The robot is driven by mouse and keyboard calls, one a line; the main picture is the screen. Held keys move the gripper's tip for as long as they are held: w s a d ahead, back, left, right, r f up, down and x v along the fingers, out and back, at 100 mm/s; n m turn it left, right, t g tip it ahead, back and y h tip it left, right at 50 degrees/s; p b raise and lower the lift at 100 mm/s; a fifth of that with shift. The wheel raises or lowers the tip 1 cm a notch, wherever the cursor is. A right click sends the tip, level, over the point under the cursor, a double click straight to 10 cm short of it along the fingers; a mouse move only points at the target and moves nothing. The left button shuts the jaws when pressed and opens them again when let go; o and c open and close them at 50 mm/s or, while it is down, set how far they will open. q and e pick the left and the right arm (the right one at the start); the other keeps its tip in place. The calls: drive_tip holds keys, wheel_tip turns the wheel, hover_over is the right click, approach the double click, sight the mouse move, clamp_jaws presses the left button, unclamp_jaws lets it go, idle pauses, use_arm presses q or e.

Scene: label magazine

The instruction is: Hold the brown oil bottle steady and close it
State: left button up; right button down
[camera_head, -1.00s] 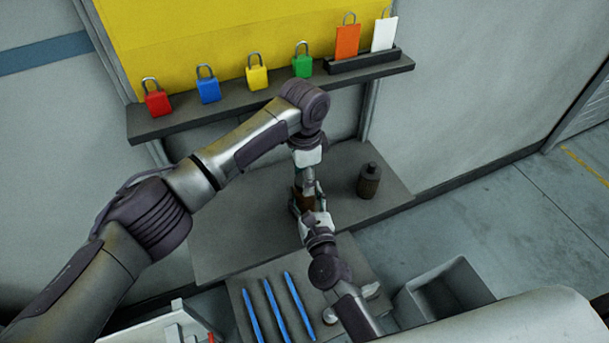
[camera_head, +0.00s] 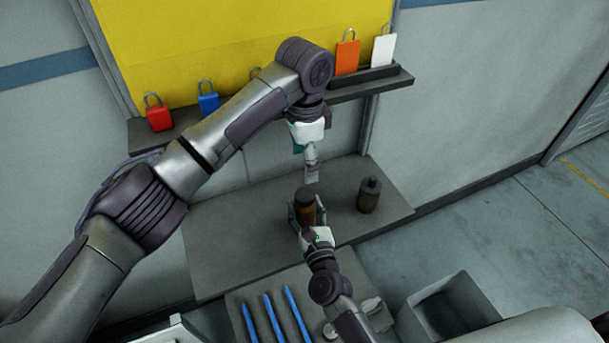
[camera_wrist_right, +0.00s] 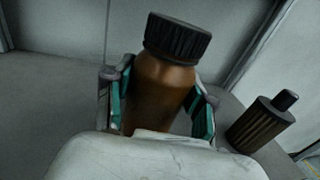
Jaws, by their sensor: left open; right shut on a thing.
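The brown oil bottle (camera_head: 306,211) stands on the grey shelf, with a black ribbed cap (camera_head: 304,193) on its top. In the right wrist view the bottle (camera_wrist_right: 160,95) fills the middle, and its cap (camera_wrist_right: 178,38) sits on the neck. My right gripper (camera_head: 307,216) is shut on the bottle's body, one finger on each side. My left gripper (camera_head: 311,176) is open and empty, above and a little behind the cap, apart from it. Whether the cap is fully tightened I cannot tell.
A second dark bottle (camera_head: 369,195) stands right of the brown one on the shelf (camera_head: 230,235). Blue sticks (camera_head: 270,318) lie in front, and a grey bin (camera_head: 445,305) is at the lower right.

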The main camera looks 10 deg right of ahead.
use_arm(q)
drive_tip(key=shift+r, duration=1)
use_arm(e)
drive_tip(key=shift+c, duration=1.5)
unclamp_jaws()
drive_tip(key=s, duration=1.2)
drive_tip(key=shift+d, duration=0.2)
use_arm(q)
drive_tip(key=shift+f, duration=0.1)
